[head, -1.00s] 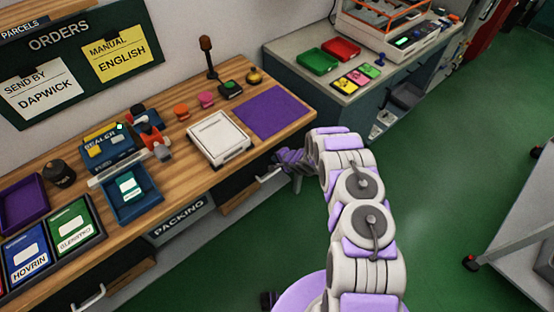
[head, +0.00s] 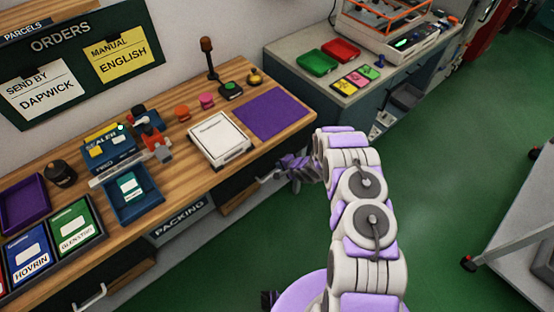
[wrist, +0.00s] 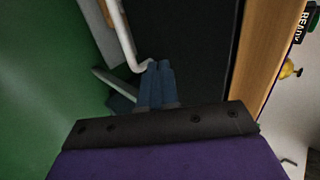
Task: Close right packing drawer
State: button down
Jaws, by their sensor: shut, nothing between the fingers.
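The right packing drawer (head: 246,188) is under the right part of the wooden bench, with a dark front and a pale bar handle (head: 268,178). How far it stands out is hard to tell in the head view. In the wrist view its dark front (wrist: 185,40) fills the upper middle, and the pale handle (wrist: 124,38) curves down to the fingertips. My gripper (wrist: 158,66) is shut and empty, its blue-grey fingertips at the handle's lower end; whether they touch it is unclear. In the head view my gripper is partly hidden by my purple wrist.
The bench (head: 190,190) carries a white box (head: 219,140), a purple mat (head: 268,112), a blue tray (head: 134,195) and a sealer (head: 108,150). Another handle (head: 90,298) shows at lower left. A grey cabinet (head: 350,90) stands beyond the bench.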

jog(key=s+d+r+n+g+h, duration=0.1)
jog(key=s+d+r+h, duration=0.15)
jog(key=d+r, duration=0.55)
jog(key=s+d+r+n+h, duration=0.25)
jog(key=d+r, duration=0.25)
jog(key=r, duration=0.6)
jog(key=s+d+r+n+g+h, duration=0.1)
jog(key=s+d+r, duration=0.1)
jog(key=s+r, duration=0.4)
jog(key=s+d+r+g+h, duration=0.15)
jog(key=s+r, duration=0.25)
jog(key=r, duration=0.4)
jog(key=s+a+r+n+g, duration=0.2)
jog(key=s+a+r, duration=0.1)
jog(key=s, duration=0.9)
jog(key=s+a+r+n+g+y+b, duration=0.1)
jog(key=s+r, duration=0.5)
jog(key=s, duration=0.6)
jog(key=s+a+r+n+g+y, duration=0.1)
jog(key=s+a+r+n+g, duration=0.2)
jog(key=s, duration=0.9)
notch_tip(320, 180, up, 2)
jog(key=shift+a+r+b, duration=0.1)
jog(key=shift+a+b, duration=0.3)
jog(key=shift+a, duration=0.4)
